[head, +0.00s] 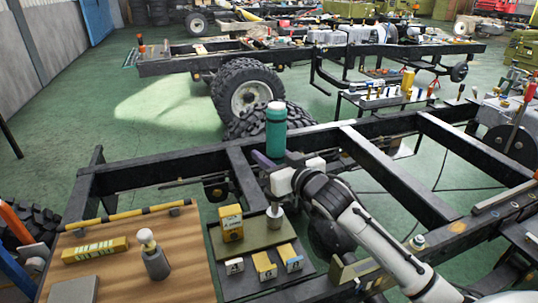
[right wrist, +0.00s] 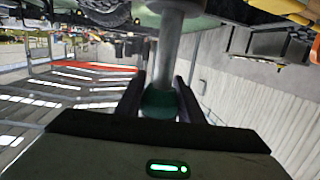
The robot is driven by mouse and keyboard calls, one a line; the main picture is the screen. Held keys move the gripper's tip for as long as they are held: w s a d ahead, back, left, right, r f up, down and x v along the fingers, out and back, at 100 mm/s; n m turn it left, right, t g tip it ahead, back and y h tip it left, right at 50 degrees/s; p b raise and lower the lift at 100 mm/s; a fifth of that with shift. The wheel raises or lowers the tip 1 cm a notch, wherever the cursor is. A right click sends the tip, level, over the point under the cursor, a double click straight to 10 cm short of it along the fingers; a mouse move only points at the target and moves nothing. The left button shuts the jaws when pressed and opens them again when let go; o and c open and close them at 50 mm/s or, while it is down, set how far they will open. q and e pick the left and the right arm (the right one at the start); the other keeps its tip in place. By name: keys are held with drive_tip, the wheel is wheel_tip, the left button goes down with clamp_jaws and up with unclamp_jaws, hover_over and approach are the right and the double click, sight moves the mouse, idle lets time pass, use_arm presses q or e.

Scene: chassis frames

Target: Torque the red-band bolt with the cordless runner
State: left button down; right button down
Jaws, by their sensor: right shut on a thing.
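The cordless runner (head: 276,128) has a teal body and is upright in my right gripper (head: 274,164), above the black chassis frame and the dark tray. The fingers are shut around it. In the right wrist view its teal part (right wrist: 158,103) sits between the dark fingers (right wrist: 160,95), and a grey shaft (right wrist: 172,48) extends from it. In the head view a grey cylindrical piece shows below the gripper, over the tray; I cannot tell whether it touches. Bolt-like parts (head: 418,242) sit on the right frame rail, but I cannot make out a red band. My left gripper is not in view.
The dark tray (head: 240,287) holds a yellow box (head: 231,222) and several small labelled blocks (head: 264,265). A wooden bench (head: 190,270) at left carries a yellow pack (head: 95,250) and a grey bottle-like item (head: 153,258). Chassis rails (head: 195,167) surround open gaps.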

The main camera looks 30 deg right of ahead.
drive_tip(key=shift+f+b, duration=0.4)
drive_tip(key=shift+f, duration=0.25)
idle(1.2)
drive_tip(key=shift+s+a+f+p, duration=0.1)
drive_tip(key=shift+a+f+p, duration=0.05)
drive_tip(key=shift+f+p, duration=0.2)
idle(0.7)
drive_tip(key=shift+r+p, duration=0.15)
drive_tip(key=shift+p, duration=0.25)
idle(0.4)
drive_tip(key=shift+r, duration=0.15)
idle(0.5)
drive_tip(key=shift+r+p, duration=1.8)
drive_tip(key=shift+p, duration=0.1)
